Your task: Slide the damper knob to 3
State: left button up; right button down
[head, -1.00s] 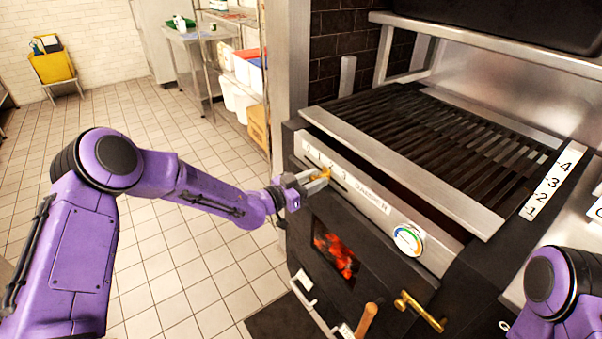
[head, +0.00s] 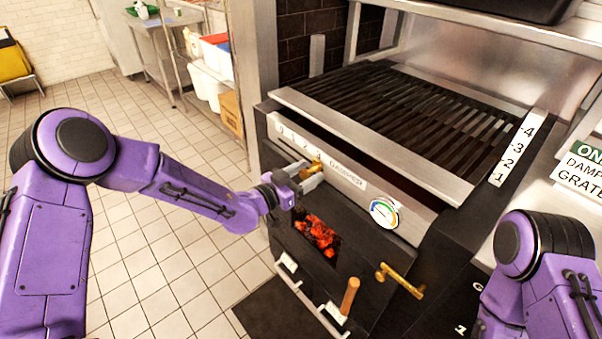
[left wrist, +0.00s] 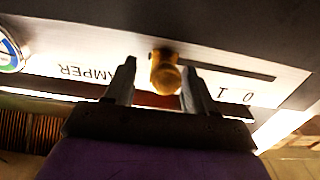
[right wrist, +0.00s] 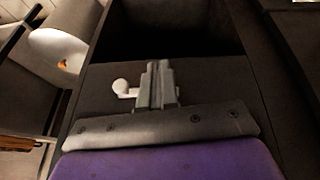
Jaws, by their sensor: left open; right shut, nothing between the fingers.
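The brass damper knob (head: 311,169) sits in the slot of the steel front panel, near the 3 at the DAMPER end of the scale. In the left wrist view the knob (left wrist: 165,74) is between the fingers of my left gripper (left wrist: 158,92). That gripper (head: 308,178) is open, with a clear gap to the finger on the DAMPER side; the other finger is very close to the knob. This finger hides part of the scale; 0 and 1 show beyond it. My right gripper (right wrist: 158,85) is shut and empty, low before dark surfaces.
The grill grate (head: 400,105) lies above the panel. A round gauge (head: 384,213) is right of the DAMPER label. Below are a glowing fire window (head: 318,236), a brass handle (head: 399,281) and a wooden handle (head: 350,296). Tiled floor (head: 150,260) is open at left.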

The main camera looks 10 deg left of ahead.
pick_arm(q)
jog(key=b+v, duration=0.1)
jog(key=v, duration=0.9)
jog(key=shift+s+a, duration=0.2)
